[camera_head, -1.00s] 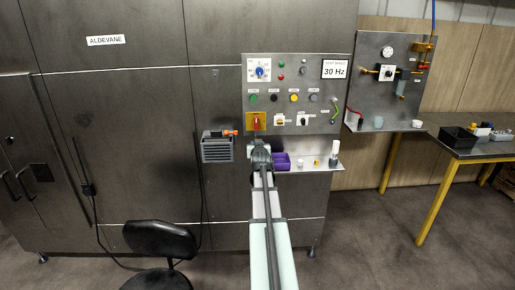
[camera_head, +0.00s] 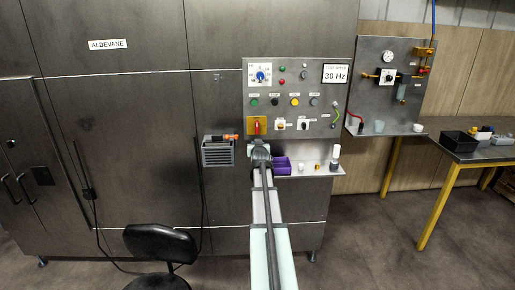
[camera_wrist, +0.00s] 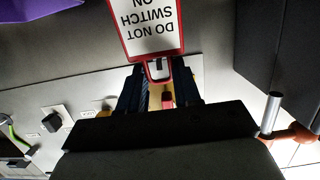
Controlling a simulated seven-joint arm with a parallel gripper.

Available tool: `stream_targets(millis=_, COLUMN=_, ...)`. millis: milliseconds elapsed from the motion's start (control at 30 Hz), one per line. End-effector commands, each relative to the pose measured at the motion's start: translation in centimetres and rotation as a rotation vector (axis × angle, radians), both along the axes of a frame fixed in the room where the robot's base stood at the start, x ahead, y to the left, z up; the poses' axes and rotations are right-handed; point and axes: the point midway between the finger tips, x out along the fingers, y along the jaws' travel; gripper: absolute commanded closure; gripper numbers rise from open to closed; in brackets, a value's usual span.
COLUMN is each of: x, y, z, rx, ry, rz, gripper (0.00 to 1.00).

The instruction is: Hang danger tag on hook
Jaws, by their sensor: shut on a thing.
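The danger tag (camera_wrist: 148,28) is a white plate with a red border reading "DO NOT SWITCH ON", upside down in the wrist view. My gripper (camera_wrist: 160,82) is shut on its narrow slotted end, and the plate sticks out beyond the fingers. In the head view my gripper (camera_head: 259,146) is just below the yellow switch plate (camera_head: 250,120) with a red handle (camera_head: 257,126). A red part (camera_wrist: 168,99) and yellow edges show between and beside the fingers in the wrist view. The tag is hidden in the head view. I cannot make out the hook clearly.
A grey slotted box (camera_head: 217,154) with an orange-handled tool (camera_head: 231,136) is left of my gripper. A purple bin (camera_head: 281,165) and small items stand on the shelf (camera_head: 310,171) to the right. Knobs and buttons cover the control panel (camera_head: 296,83) above.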

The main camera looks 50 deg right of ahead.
Motion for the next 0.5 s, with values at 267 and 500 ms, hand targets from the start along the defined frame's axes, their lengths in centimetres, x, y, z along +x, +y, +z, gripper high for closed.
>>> stream_targets(millis=267, x=1.1, y=-1.1, z=0.0, rx=0.0, ry=0.0, rz=0.0, gripper=1.0)
stream_targets(millis=500, x=1.8, y=-1.7, z=-0.5, rx=0.0, ry=0.0, rz=0.0, gripper=1.0)
